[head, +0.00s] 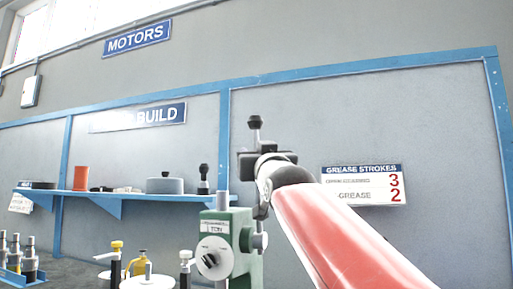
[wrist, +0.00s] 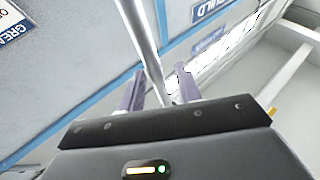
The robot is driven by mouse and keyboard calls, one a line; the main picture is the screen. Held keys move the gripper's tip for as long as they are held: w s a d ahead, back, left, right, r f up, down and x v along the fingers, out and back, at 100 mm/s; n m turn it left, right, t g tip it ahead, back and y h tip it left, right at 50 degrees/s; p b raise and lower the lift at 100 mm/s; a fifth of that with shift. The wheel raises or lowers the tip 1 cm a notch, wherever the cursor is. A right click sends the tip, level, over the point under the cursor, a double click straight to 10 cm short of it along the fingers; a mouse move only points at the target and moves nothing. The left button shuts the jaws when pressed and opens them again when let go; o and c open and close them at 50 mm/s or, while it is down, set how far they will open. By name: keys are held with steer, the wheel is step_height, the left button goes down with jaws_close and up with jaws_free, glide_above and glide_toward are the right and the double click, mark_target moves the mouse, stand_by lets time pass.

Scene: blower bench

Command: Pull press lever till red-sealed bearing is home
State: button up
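In the wrist view a pale grey rod (wrist: 149,45), seemingly the press lever, runs between the two purple fingers of my gripper (wrist: 160,85). The fingers stand apart, with narrow gaps showing beside the rod. The red-sealed bearing and the press ram are not seen; the lower press is out of frame.
A blue shelf (head: 140,196) on the back wall holds an orange cylinder (head: 81,178), a grey round part (head: 165,185) and small items. Several bench tools (head: 30,258) stand at the lower left. A grease strokes sign (head: 362,186) hangs at right, partly behind my red arm.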

jaws_close()
stand_by(1.4)
